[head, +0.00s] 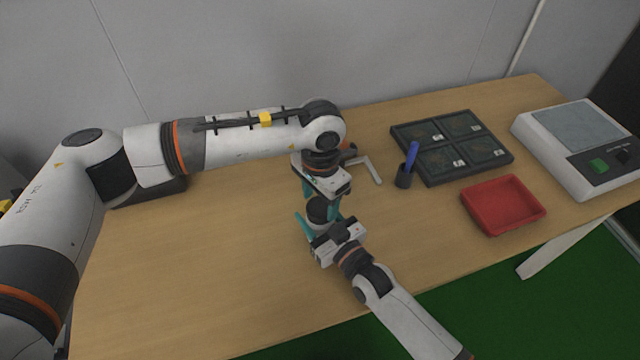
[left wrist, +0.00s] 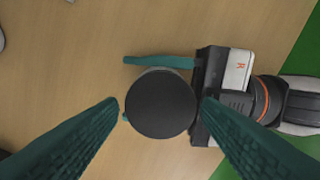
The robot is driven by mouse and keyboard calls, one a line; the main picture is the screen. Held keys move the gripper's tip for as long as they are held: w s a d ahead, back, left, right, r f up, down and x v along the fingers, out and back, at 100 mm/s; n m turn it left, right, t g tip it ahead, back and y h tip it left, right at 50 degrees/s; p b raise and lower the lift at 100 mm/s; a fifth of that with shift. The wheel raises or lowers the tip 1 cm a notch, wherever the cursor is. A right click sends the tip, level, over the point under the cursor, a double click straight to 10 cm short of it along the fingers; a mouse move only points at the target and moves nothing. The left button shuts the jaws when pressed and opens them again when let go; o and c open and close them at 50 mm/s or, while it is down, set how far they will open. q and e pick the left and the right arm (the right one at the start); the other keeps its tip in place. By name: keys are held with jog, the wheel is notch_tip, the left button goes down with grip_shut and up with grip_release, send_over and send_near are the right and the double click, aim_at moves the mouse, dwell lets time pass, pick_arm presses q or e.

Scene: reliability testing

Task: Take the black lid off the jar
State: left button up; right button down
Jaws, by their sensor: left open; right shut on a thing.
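The jar's round black lid (head: 319,206) faces up in the head view and fills the middle of the left wrist view (left wrist: 160,104). The jar body under it is mostly hidden by the lid and grippers. My left gripper (head: 321,198) points down from above, its teal fingers open on either side of the lid. In the left wrist view the fingertips look close to the lid's edges; I cannot tell whether they touch. My right gripper (head: 316,222) reaches in from the front right and is shut on the jar, with one finger seen beyond the lid (left wrist: 158,61).
A red tray (head: 503,206), a dark compartment tray (head: 452,147), a holder with a blue pen (head: 405,175) and a white device (head: 580,145) stand to the right on the wooden table (head: 200,270). A grey bracket (head: 370,168) lies behind the grippers. The table's front left is clear.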

pick_arm(q)
jog(key=shift+f, duration=0.8)
